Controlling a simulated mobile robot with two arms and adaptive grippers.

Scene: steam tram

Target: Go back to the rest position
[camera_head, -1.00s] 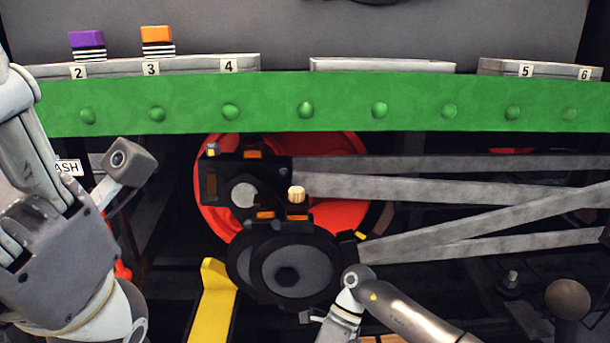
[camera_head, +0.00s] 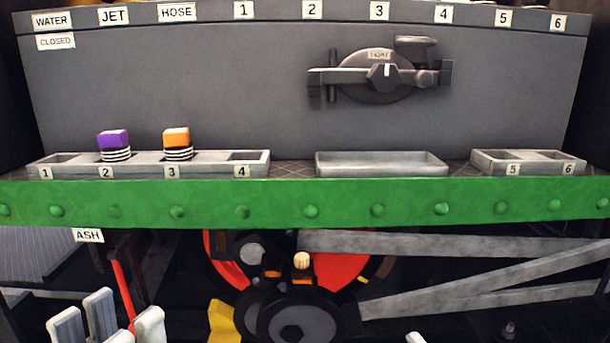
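A purple block (camera_head: 113,139) stands in slot 2 and an orange block (camera_head: 177,137) in slot 3, both on striped bases. An empty tray (camera_head: 382,170) and slots 5 and 6 (camera_head: 527,169) are to the right. A dark latch (camera_head: 383,78) is on the grey panel.

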